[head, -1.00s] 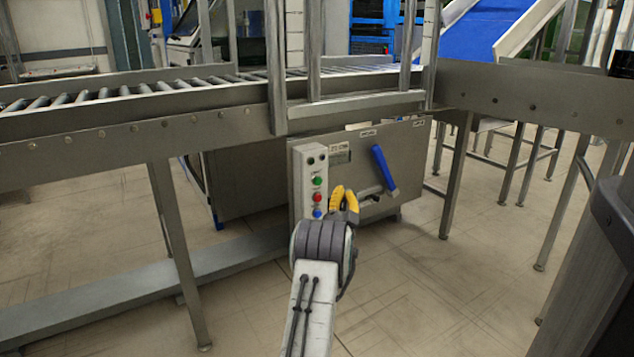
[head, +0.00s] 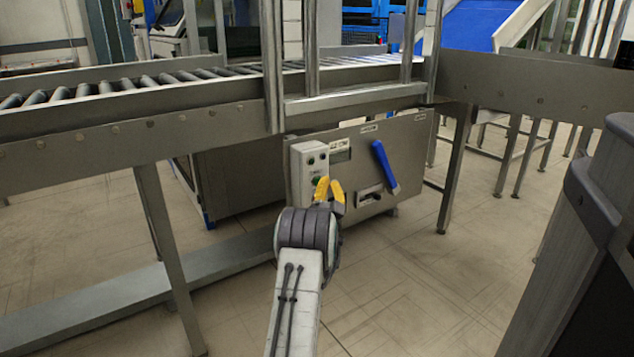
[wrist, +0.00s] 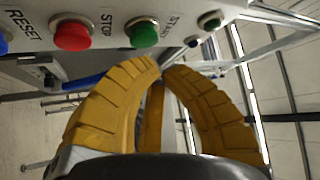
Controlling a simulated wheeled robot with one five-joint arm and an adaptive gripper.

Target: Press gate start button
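The control box (head: 297,172) is a pale upright panel on the front of the steel cabinet. In the wrist view the green button (wrist: 144,34) has the START label beside it. The red button (wrist: 72,36) has STOP, and the blue one (wrist: 3,43) at the left edge has RESET. My gripper (wrist: 161,66) has yellow fingers with the tips brought together, holding nothing. The tips show just below the green button in the wrist view; I cannot tell whether they touch it. In the head view the gripper hides the lower buttons, and part of the green button (head: 315,181) shows.
A blue handle (head: 385,167) sits on the cabinet front (head: 410,150), right of the control box. The roller conveyor (head: 130,116) runs above, with a support leg (head: 168,255) at left. A low beam (head: 100,300) lies along the floor. Open floor is at lower right.

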